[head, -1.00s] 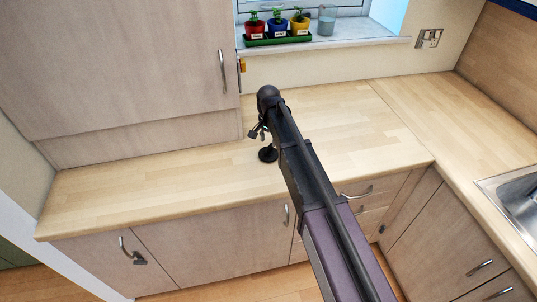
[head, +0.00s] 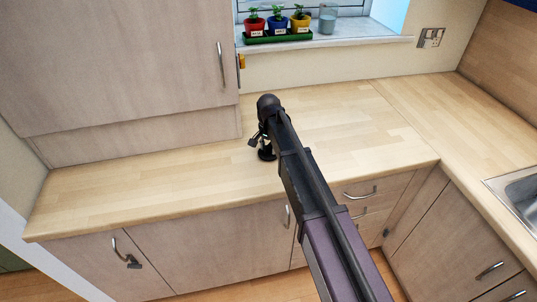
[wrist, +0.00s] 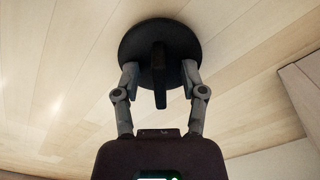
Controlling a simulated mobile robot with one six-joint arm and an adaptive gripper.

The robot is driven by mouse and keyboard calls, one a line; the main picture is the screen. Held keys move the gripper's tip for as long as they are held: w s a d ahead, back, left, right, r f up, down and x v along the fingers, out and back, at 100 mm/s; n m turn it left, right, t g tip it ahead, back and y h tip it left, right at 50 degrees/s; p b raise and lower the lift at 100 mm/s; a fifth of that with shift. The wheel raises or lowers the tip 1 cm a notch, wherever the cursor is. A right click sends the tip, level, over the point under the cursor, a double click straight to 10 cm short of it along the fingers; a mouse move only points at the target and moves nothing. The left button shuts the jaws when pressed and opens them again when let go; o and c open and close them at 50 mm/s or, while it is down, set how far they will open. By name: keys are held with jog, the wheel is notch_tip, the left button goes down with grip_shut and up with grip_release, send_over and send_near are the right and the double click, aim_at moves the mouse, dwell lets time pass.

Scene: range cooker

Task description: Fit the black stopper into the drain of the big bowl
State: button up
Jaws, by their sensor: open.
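The black stopper (head: 266,155) stands on the wooden worktop, just below my gripper (head: 259,142) in the head view. In the wrist view the stopper (wrist: 146,45) is a round black disc with an upright grip (wrist: 160,75) in its middle. My gripper (wrist: 160,80) is open, with one finger on each side of the stopper's grip. The fingertips lie over the near part of the disc; I cannot tell whether they touch it. Of the sink, only a metal edge (head: 514,192) shows at the right of the head view; the big bowl's drain is out of view.
The worktop (head: 150,180) is clear around the stopper. A wall cupboard (head: 130,70) hangs over its back left. Potted plants on a green tray (head: 280,37) and a glass (head: 327,18) stand on the windowsill. Drawers and cupboards with handles lie below the worktop edge.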

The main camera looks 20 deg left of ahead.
aim_at(269, 145)
dwell(0.4)
grip_shut()
jog(key=shift+r, duration=0.2)
notch_tip(269, 145, up, 3)
jog(key=p, duration=0.3)
jog(key=s+d, duration=0.2)
jog(key=s, duration=0.2)
jog(key=s+d+r+p, duration=0.1)
jog(key=s+d, duration=0.2)
jog(key=s, duration=0.2)
jog(key=s+d+p, duration=0.1)
jog(key=s+d, duration=0.2)
jog(key=s, duration=0.2)
jog(key=shift+r, duration=0.3)
jog(key=shift+w, duration=0.1)
